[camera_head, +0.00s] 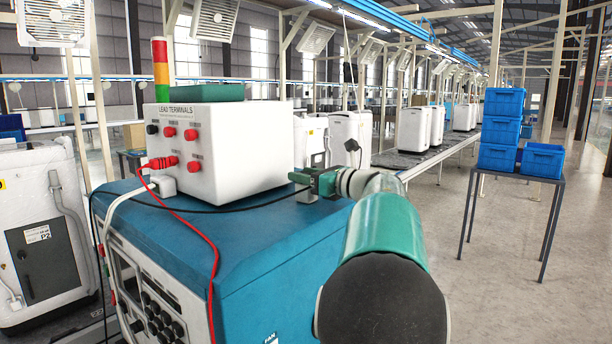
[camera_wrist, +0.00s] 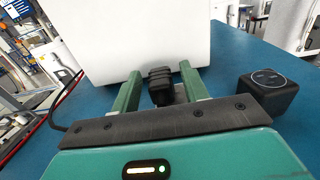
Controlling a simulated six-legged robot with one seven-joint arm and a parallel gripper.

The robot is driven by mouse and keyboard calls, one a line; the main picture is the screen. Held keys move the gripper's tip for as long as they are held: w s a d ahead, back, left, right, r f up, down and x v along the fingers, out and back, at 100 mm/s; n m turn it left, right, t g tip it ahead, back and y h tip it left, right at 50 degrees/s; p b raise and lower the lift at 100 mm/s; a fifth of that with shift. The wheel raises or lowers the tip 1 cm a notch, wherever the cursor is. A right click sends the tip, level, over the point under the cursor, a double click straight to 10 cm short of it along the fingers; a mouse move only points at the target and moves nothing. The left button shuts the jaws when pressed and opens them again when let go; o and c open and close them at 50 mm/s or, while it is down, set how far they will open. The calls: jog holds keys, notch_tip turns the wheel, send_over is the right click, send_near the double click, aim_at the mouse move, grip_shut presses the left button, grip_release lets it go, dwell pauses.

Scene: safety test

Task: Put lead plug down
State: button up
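The black lead plug (camera_wrist: 160,88) is between the two green fingers of my gripper (camera_wrist: 160,80) in the wrist view, just above or on the blue cabinet top; contact is unclear. Small gaps show on both sides of the plug, so the fingers look open around it. In the head view my gripper (camera_head: 312,182) is low over the right back part of the blue cabinet (camera_head: 250,240), beside the white lead terminals box (camera_head: 235,150). A black cable (camera_head: 235,208) runs across the cabinet top toward my gripper. The plug is hard to make out there.
The white box's face (camera_wrist: 150,35) is close ahead of the fingers. A black cube (camera_wrist: 268,95) stands right of them on the blue top. A red lead (camera_head: 205,235) hangs over the cabinet front. Blue crates (camera_head: 500,130) stand on a table at right.

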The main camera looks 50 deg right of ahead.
jog(key=shift+r, duration=0.1)
jog(key=shift+s+r, duration=0.15)
jog(key=shift+r, duration=0.45)
jog(key=s+d, duration=0.1)
jog(key=s, duration=1)
jog(key=shift+s, duration=0.35)
jog(key=shift+d, duration=0.1)
jog(key=shift+f, duration=0.1)
